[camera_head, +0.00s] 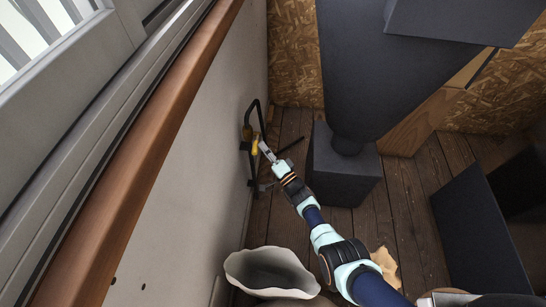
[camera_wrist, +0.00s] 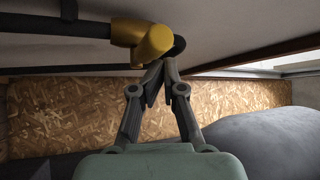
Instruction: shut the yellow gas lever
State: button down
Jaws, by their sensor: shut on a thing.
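The yellow gas lever (camera_head: 255,143) sits on a dark pipe (camera_head: 250,115) along the pale wall, left of centre in the head view. In the wrist view the lever (camera_wrist: 152,42) is a thick yellow piece with a rounded end, at the top centre. My gripper (camera_head: 266,152) reaches it from the lower right. In the wrist view my gripper (camera_wrist: 160,68) has its two fingers brought together at the lever's lower edge, shut on it. The exact contact is partly hidden behind the fingertips.
A dark machine (camera_head: 380,70) on a block base (camera_head: 345,178) stands right of the lever. A pale open sack or bin (camera_head: 270,270) is at the bottom. A wooden rail (camera_head: 150,125) runs along the left. Plank floor (camera_head: 400,200) shows between the machine and a dark panel (camera_head: 480,240).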

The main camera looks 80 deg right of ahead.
jog(key=v, duration=1.1)
jog(key=shift+a, duration=0.25)
jog(key=shift+r, duration=0.15)
